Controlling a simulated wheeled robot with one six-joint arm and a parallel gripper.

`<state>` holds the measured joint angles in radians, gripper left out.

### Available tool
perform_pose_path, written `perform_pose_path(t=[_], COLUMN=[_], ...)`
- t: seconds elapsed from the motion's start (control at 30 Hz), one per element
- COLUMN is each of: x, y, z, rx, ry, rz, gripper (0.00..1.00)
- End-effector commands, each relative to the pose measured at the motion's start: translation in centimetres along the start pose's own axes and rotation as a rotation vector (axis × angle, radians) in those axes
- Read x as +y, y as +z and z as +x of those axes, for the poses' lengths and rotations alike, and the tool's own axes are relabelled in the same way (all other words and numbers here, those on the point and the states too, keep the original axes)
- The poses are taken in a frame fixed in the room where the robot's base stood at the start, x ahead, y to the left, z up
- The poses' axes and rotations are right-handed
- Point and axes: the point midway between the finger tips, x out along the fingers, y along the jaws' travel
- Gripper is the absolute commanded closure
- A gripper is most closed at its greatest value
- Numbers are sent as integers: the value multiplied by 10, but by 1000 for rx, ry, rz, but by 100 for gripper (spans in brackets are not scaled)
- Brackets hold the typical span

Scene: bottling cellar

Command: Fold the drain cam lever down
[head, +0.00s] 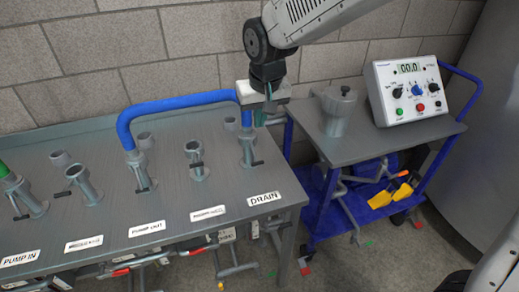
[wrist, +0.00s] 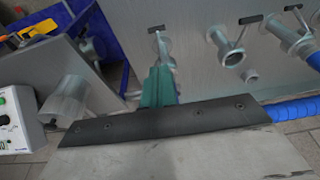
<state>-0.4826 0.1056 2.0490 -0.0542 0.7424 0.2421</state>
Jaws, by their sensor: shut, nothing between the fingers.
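The drain fitting (head: 247,150) is a grey metal pipe at the right end of the steel table, behind the DRAIN label (head: 264,198). Its cam lever (head: 257,163) has a dark grip on the fitting's front side. The lever (wrist: 157,29) also shows in the wrist view just beyond my fingertips; its exact angle is hard to tell. My gripper (head: 261,118) is shut and empty, above and slightly right of the fitting. Its teal fingers (wrist: 158,75) point toward the fitting in the wrist view and appear apart from the lever.
Other fittings with levers stand to the left. A blue cart (head: 360,143) with a control box (head: 410,90) and metal pot (head: 337,110) stands at right.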

Motion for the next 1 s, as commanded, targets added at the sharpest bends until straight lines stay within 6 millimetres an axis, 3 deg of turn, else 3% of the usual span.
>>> perform_pose_path(t=[0.17, 0.63, 0.8, 1.0], x=[-3, -7, -7, -7], y=[0, 3, 12, 16], z=[3, 97, 119, 130], rx=[-22, -24, -22, -19], ry=[16, 14, 14, 13], rz=[0, -7, -8, -7], gripper=[100, 100, 100, 100])
